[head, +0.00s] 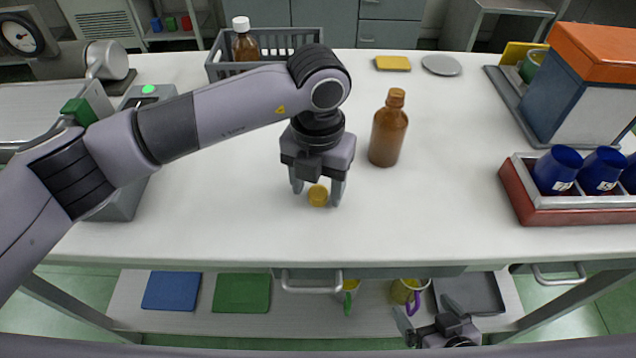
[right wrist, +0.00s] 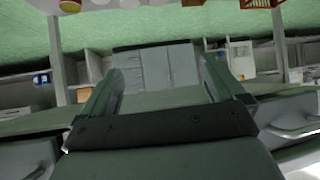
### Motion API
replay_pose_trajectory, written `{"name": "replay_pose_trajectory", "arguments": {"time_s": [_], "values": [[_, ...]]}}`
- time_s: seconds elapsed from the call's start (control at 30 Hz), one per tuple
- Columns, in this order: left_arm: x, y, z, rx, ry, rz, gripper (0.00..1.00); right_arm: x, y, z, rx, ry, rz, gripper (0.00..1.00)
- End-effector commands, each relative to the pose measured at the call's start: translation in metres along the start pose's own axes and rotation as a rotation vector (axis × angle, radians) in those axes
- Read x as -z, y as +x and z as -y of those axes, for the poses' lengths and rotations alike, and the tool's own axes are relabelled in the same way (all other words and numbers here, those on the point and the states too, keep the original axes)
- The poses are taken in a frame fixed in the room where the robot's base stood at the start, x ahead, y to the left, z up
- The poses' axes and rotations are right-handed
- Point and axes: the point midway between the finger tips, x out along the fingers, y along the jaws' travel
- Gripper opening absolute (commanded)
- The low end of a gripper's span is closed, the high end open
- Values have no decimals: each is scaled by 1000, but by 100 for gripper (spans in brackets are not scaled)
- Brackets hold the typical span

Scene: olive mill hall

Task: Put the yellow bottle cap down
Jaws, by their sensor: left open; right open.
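The yellow bottle cap (head: 318,196) is on the white table (head: 240,220) near its front, in the head view. My left gripper (head: 317,198) points down over it, with one finger on each side of the cap. The left jaws are open. Whether a finger touches the cap I cannot tell. An uncapped brown bottle (head: 388,130) stands upright just right of my left gripper. My right gripper (head: 425,325) is low at the front, below the tabletop level; in the right wrist view it is open and empty (right wrist: 160,90).
A grey crate (head: 216,70) with a white-capped brown bottle (head: 245,42) stands at the back. A red-sided tray (head: 560,215) with blue cups (head: 557,170) is at the right. A yellow sponge-like block (head: 393,63) and a grey disc (head: 441,65) lie behind. The table's front middle is clear.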

Motion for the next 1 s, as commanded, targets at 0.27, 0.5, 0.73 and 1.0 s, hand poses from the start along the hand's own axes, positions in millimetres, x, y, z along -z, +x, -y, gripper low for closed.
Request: {"name": "replay_pose_trajectory", "arguments": {"time_s": [0.27, 0.5, 0.73, 1.0], "values": [[-1, -60, 0, 0, 1, 8, 58, -6, 5, 0, 0, 0, 0, 96], [-1, -102, 0, 0, 0, 6, 58, -9, 7, 0, 0, 0, 0, 96], [0, -115, 0, 0, 1, 2, 58, -10, 7, 0, 0, 0, 1, 96], [0, -116, 0, 0, 1, 2, 58, -10, 7, 0, 0, 0, 1, 96]]}}
